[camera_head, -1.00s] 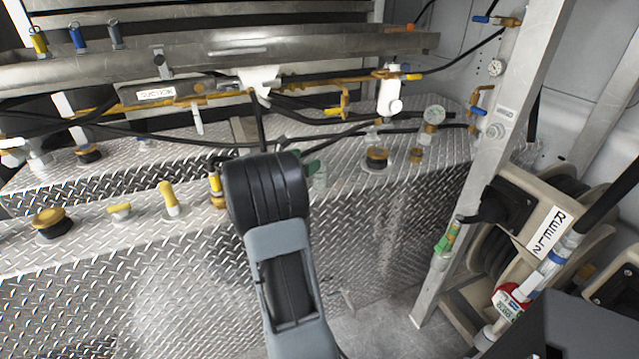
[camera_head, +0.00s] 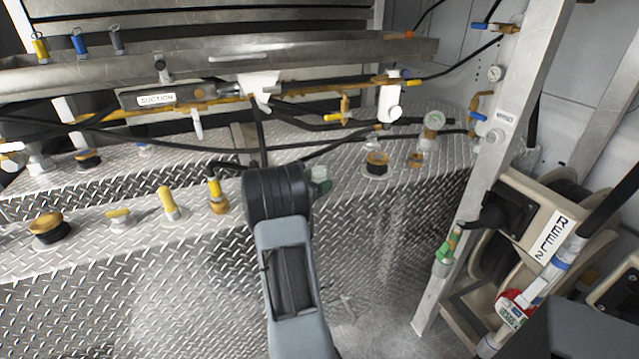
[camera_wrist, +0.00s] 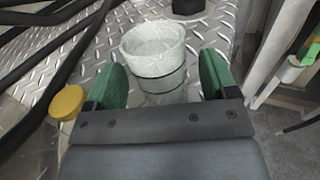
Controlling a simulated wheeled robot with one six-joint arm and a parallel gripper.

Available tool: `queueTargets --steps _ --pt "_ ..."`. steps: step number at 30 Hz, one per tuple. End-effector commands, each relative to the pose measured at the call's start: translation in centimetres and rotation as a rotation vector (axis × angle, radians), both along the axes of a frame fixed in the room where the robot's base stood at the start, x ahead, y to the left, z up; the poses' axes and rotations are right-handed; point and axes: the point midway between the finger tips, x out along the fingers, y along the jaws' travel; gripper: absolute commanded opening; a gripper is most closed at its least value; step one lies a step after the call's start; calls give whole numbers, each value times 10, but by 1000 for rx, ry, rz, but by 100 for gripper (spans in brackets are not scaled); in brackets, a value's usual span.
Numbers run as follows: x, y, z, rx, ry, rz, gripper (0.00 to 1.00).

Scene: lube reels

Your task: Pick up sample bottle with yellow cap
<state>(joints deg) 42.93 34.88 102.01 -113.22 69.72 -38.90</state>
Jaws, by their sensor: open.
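In the wrist view, a clear jar or bottle with a whitish, ribbed cap (camera_wrist: 153,48) stands upright between the two green fingers of my gripper (camera_wrist: 162,80). The fingers are open, one on each side of it, with gaps visible. Its cap looks white here, not yellow. In the head view my arm hides most of the gripper; a pale greenish-white piece (camera_head: 319,181) shows just right of the arm's end. A yellow-capped round item (camera_wrist: 67,102) lies left of the left finger in the wrist view.
Yellow-topped fittings (camera_head: 169,207) stand on the diamond-plate deck (camera_head: 140,250) left of my arm. Yellow, blue and grey small items (camera_head: 77,41) sit on the upper metal rail. Black hoses (camera_head: 340,143) cross behind. A metal post (camera_head: 487,150) and hose reel (camera_head: 545,235) stand right.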

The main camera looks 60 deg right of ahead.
Motion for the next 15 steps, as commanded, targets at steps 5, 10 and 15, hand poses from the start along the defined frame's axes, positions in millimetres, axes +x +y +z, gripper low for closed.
queueTargets --steps 5,10,15 --pt "-5 -20 0 0 -1 -2 79" --pt "-6 -26 0 -1 0 0 79" --pt "-6 -26 0 0 0 0 79"
